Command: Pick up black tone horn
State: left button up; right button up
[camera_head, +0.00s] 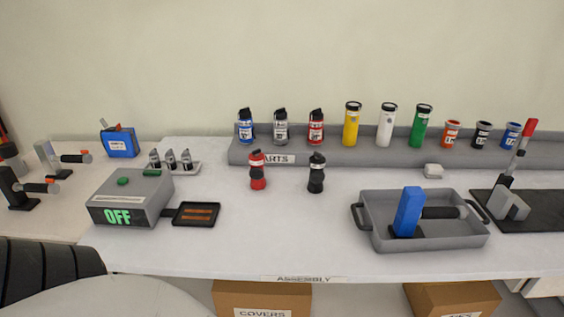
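A small black bottle-shaped piece (317,174) stands upright on the white table, right of a similar red piece (258,172). It is the closest match I see to a black tone horn, but I cannot tell for certain. A small cup-like black piece with a light label (483,135) stands on the grey parts shelf at the back right. Neither gripper shows in the head view, and nothing is touching these pieces.
The grey parts shelf (340,155) holds several coloured canisters. A grey tray (430,240) with a blue block (409,212) stands at right. A grey box reading OFF (130,199) stands at left. The front middle of the table is clear.

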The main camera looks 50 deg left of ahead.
aim_at(316, 176)
jog(key=k, duration=0.4)
jog(key=u, duration=1.15)
